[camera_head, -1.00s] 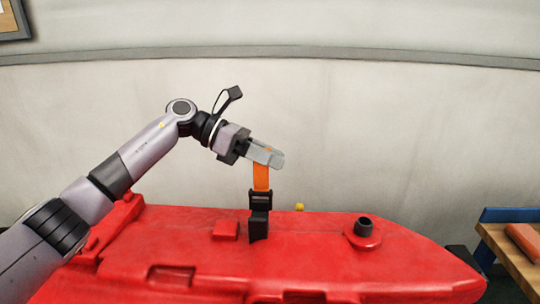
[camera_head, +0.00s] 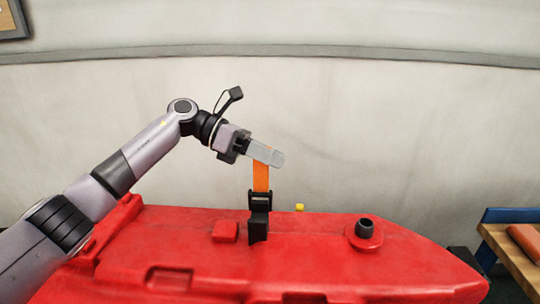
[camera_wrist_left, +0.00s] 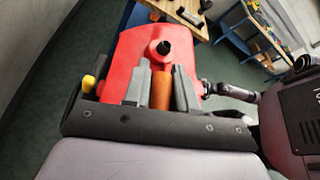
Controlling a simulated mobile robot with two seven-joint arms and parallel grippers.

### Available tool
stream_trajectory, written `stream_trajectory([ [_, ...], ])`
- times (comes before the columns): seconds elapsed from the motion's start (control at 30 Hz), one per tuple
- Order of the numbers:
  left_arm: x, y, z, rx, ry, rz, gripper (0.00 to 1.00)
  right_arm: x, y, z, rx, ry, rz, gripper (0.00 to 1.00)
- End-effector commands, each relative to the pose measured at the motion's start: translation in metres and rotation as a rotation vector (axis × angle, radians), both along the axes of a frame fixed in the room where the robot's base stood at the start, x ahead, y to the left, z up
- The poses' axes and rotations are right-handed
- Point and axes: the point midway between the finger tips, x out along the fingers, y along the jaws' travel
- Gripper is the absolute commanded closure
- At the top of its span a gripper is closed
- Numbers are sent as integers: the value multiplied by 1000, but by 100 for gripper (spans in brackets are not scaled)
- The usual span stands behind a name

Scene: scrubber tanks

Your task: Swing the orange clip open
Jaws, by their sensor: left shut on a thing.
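The orange clip (camera_head: 261,177) stands upright from its black buckle base (camera_head: 259,217) on top of the red tank (camera_head: 310,240). My left gripper (camera_head: 270,157) is shut on the upper end of the clip, and its fingers hide that end. In the left wrist view the orange clip (camera_wrist_left: 161,90) shows between the two grey fingers of the left gripper (camera_wrist_left: 160,85). My right gripper is not in view in the head view.
A black spout (camera_head: 365,227) rises from the tank's right part. A small yellow knob (camera_head: 299,207) is behind the tank's top edge. A wooden bench (camera_head: 512,245) with an orange-red object (camera_head: 525,239) stands at the right.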

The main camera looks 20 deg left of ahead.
Motion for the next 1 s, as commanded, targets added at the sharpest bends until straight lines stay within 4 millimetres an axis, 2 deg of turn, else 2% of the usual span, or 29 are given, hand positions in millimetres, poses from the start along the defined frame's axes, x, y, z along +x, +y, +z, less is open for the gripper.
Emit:
stream_trajectory([
  [0.37,-1,0,-2,3,5,-2,100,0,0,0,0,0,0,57],
  [0.4,-1,0,-2,3,5,-2,61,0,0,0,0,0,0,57],
  [0.43,-1,0,-2,3,5,-2,52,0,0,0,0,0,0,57],
  [0.77,0,2,0,1,2,-1,52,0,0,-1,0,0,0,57],
  [1.0,-4,34,10,3,1,2,52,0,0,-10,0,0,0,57],
])
